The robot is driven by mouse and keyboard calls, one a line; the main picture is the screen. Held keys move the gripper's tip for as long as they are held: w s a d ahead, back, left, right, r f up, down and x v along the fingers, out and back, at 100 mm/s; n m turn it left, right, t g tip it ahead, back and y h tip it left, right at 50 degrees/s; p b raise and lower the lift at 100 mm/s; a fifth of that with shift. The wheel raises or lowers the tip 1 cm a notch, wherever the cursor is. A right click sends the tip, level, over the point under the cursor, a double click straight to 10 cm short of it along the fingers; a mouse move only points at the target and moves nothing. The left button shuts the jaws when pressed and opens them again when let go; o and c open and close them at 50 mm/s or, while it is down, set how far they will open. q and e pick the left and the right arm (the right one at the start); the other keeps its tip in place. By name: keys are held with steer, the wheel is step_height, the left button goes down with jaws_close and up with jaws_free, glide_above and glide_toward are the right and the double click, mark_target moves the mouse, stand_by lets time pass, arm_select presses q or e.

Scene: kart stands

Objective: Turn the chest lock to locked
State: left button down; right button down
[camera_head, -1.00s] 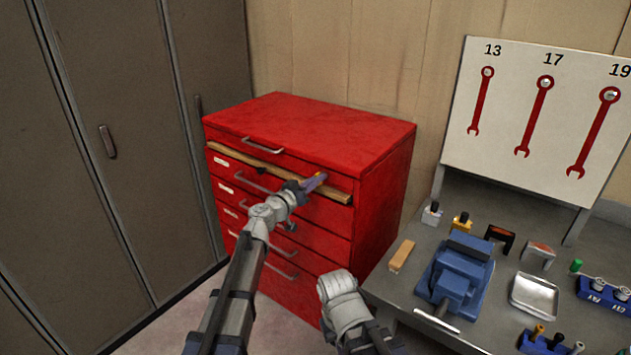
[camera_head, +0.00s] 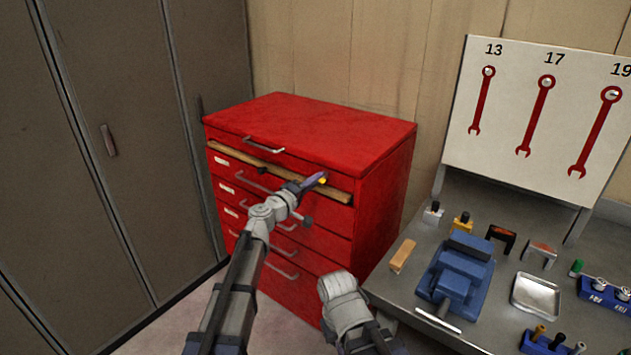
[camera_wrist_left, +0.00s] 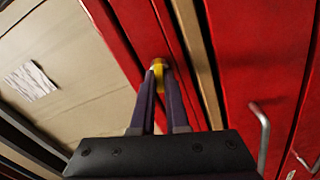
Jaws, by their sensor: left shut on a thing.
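The red chest (camera_head: 310,130) stands against the wall, with several drawers on its front. My left gripper (camera_head: 317,181) is at the upper right of the chest's front. It is shut on a small yellow chest lock (camera_head: 323,181). In the left wrist view the lock (camera_wrist_left: 159,72) sits between the two dark fingertips, against the red front. The fingers hide part of it, and I cannot tell its turned position. My right arm shows at the bottom centre, but its gripper does not show.
A wooden strip (camera_head: 230,156) runs across the chest front below the top drawer. Metal drawer handles (camera_head: 264,145) stick out. A grey bench (camera_head: 400,287) with a blue vise (camera_head: 457,275) is at the right. Dark lockers (camera_head: 150,200) stand at the left.

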arm_select(q)
steer(key=shift+n, duration=1.9)
steer(key=c, duration=0.9)
jaws_free()
steer(key=shift+s, duration=0.1)
steer(key=v, duration=0.7)
steer(key=shift+s+a+f, duration=0.1)
steer(key=shift+s+a, duration=0.15)
